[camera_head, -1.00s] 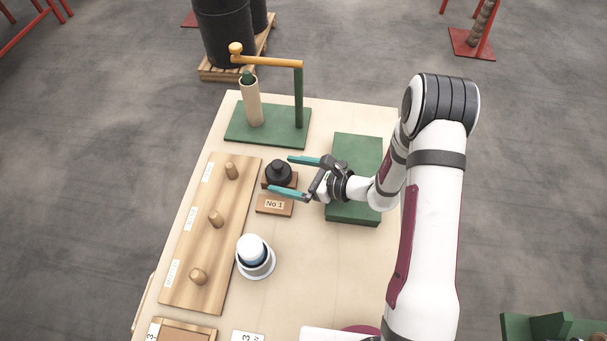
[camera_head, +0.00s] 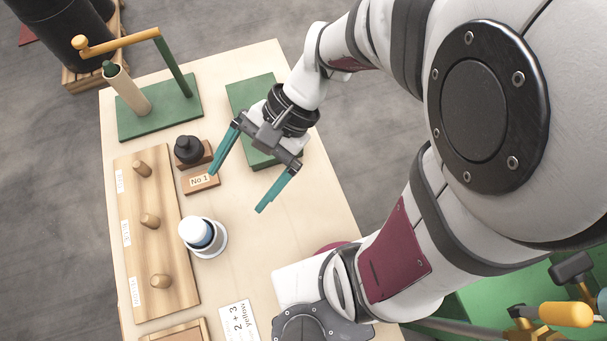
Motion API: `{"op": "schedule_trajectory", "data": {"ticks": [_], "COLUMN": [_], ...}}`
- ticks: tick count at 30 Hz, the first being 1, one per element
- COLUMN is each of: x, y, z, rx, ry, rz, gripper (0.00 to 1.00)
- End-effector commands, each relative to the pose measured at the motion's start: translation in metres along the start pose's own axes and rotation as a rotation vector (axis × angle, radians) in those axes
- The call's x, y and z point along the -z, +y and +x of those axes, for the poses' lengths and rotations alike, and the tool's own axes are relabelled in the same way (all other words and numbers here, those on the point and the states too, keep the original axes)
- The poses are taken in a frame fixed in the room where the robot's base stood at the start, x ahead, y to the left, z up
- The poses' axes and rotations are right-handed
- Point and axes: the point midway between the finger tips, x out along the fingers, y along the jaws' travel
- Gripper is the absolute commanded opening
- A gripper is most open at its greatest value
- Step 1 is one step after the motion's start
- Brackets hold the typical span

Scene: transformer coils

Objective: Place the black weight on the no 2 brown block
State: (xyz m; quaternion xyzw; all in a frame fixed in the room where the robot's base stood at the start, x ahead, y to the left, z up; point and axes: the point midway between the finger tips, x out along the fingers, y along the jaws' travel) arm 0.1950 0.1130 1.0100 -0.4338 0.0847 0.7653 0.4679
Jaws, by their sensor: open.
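The black weight (camera_head: 187,149) stands upright on a brown block (camera_head: 208,153) at the left of the table. A brown block with a "No 1" label (camera_head: 200,183) lies just in front of it. No label "No 2" can be read; the block under the weight shows only in part. My gripper (camera_head: 238,192) is open and empty, its two teal fingers spread. It is to the right of the weight and the No 1 block, apart from both, and the fingers point down and left.
A wooden board (camera_head: 177,231) with several pegs lies along the left edge. A green stand (camera_head: 185,115) is at the back, and a green block (camera_head: 244,92) is behind my gripper. A "2 + 3" card (camera_head: 238,322) lies in front.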

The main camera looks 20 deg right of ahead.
Motion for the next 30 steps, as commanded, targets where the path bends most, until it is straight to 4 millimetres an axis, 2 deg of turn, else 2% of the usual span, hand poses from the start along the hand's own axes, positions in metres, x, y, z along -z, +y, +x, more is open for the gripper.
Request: {"op": "schedule_trajectory", "data": {"ticks": [1, 4, 6, 9, 30], "x": [-0.011, -0.015, -0.012, -0.009, -0.008], "y": [0.021, 0.061, 0.077, 0.089, 0.090], "z": [-0.010, -0.030, -0.041, -0.051, -0.052], "rx": [-0.074, -0.212, -0.270, -0.309, -0.317], "ry": [0.100, 0.297, 0.398, 0.474, 0.486], "rz": [-0.109, -0.269, -0.333, -0.374, -0.379], "gripper": [1.00, 1.00, 1.00, 1.00, 1.00]}}
